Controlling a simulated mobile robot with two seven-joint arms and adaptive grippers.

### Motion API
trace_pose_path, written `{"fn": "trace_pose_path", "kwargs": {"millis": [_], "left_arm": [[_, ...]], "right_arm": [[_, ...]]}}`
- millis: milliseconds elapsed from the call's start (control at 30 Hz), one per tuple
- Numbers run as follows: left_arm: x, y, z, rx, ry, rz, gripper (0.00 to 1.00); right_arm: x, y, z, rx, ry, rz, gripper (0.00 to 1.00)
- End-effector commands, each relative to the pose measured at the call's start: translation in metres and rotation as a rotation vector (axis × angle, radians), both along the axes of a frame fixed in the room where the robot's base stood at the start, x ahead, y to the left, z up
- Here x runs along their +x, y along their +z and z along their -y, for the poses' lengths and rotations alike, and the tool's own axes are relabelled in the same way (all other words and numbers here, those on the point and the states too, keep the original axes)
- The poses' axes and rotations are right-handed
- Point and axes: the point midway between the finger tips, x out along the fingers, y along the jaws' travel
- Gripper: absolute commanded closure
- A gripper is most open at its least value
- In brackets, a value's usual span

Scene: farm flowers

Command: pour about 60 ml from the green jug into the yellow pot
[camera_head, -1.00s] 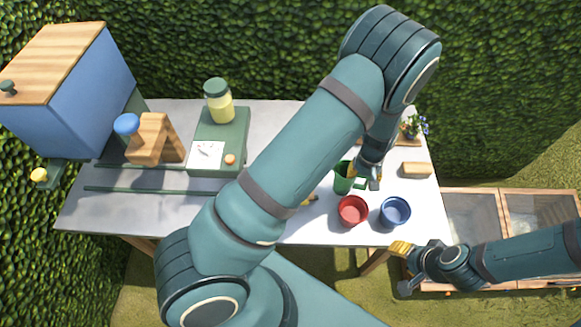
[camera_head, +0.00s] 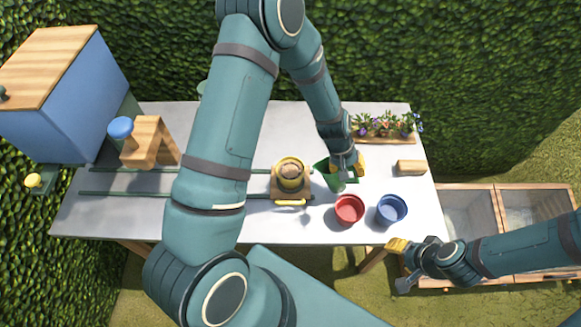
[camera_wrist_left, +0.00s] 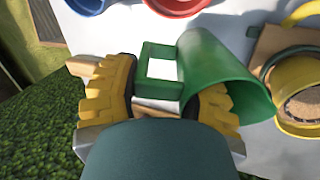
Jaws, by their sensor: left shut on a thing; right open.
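The green jug (camera_head: 336,181) is held by its square handle in my left gripper (camera_head: 349,163). It leans over to the left, just right of the yellow pot (camera_head: 290,180). In the left wrist view the jug (camera_wrist_left: 215,75) lies between the fingers and the yellow pot (camera_wrist_left: 295,80), its mouth towards the pot side. No stream shows, and the jug's contents are hidden. The pot holds brown soil and stands on a wooden carriage (camera_head: 278,193) with a yellow handle. My right gripper (camera_head: 399,256) is open and empty off the table's front right edge.
A red pot (camera_head: 349,209) and a blue pot (camera_head: 391,209) stand in front of the jug. A flower planter (camera_head: 385,138) and a wooden block (camera_head: 410,167) are behind and to the right. My left arm hides the scale area. Rails (camera_head: 130,194) run along the table (camera_head: 262,229).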

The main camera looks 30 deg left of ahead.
Motion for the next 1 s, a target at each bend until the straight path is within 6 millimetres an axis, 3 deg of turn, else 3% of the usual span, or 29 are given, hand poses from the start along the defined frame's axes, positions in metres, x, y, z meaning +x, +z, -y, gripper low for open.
{"fn": "trace_pose_path", "kwargs": {"millis": [167,300,633,1000], "left_arm": [[-0.003,0.006,-0.012,-0.079,0.01,0.03,0.97],[-0.006,0.006,-0.019,-0.141,0.009,0.053,0.97],[-0.014,0.025,-0.039,-0.289,0.008,0.107,0.97],[-0.019,0.046,-0.053,-0.497,0.01,0.183,0.97]], "right_arm": [[0.0,-0.001,0.0,0.0,0.0,0.0,0.53],[-0.001,-0.02,0.0,-0.001,-0.003,0.0,0.53],[0.0,-0.036,-0.001,-0.004,-0.005,0.001,0.53],[0.0,-0.041,-0.001,-0.005,-0.005,0.0,0.53]]}}
